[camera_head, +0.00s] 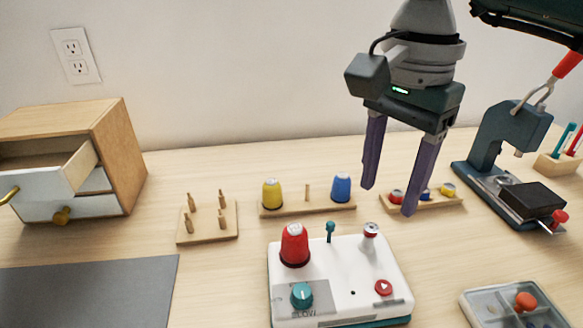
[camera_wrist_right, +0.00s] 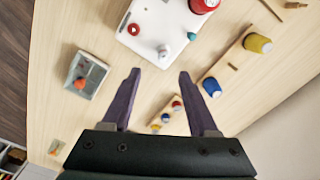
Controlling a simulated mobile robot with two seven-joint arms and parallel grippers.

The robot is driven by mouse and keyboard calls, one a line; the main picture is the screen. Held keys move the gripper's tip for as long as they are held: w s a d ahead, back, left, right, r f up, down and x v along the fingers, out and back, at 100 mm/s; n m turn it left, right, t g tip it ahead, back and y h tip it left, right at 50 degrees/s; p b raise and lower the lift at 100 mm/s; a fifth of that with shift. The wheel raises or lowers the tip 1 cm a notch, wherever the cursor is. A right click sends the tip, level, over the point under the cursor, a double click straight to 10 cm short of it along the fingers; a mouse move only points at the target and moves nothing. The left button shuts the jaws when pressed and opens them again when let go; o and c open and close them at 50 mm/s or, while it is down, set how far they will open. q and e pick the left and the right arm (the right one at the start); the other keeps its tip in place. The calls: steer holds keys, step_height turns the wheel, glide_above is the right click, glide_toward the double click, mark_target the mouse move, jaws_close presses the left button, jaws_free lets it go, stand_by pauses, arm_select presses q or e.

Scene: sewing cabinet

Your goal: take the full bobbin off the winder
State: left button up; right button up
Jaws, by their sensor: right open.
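The white winder (camera_head: 340,255) stands at the front middle, with a red thread spool (camera_head: 294,245), a teal dial and a red start button on top. A small bobbin (camera_head: 370,231) with a silver top and some red sits upright at its back right corner. It also shows in the right wrist view (camera_wrist_right: 163,50), just ahead of the gap between my fingers. My right gripper (camera_head: 388,200) points down, open and empty, above and behind the winder, apart from the bobbin. Both purple fingers show in the wrist view (camera_wrist_right: 158,72). My left gripper is not in view.
A wooden rack with several coloured bobbins (camera_head: 422,203) lies under my right gripper. A spool rack (camera_head: 308,208) with yellow and blue spools is behind the winder. A teal press (camera_head: 495,145) stands at right, a compartment tray (camera_head: 470,296) at front right, a drawer cabinet (camera_head: 120,160) at left.

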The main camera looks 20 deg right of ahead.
mark_target(372, 225)
steer(key=f, duration=0.3)
steer(key=a+f, duration=0.1)
steer(key=shift+w+f, duration=0.15)
steer(key=shift+f, duration=0.25)
steer(key=shift+d+f, duration=0.1)
steer(key=shift+f, duration=0.3)
jaws_close()
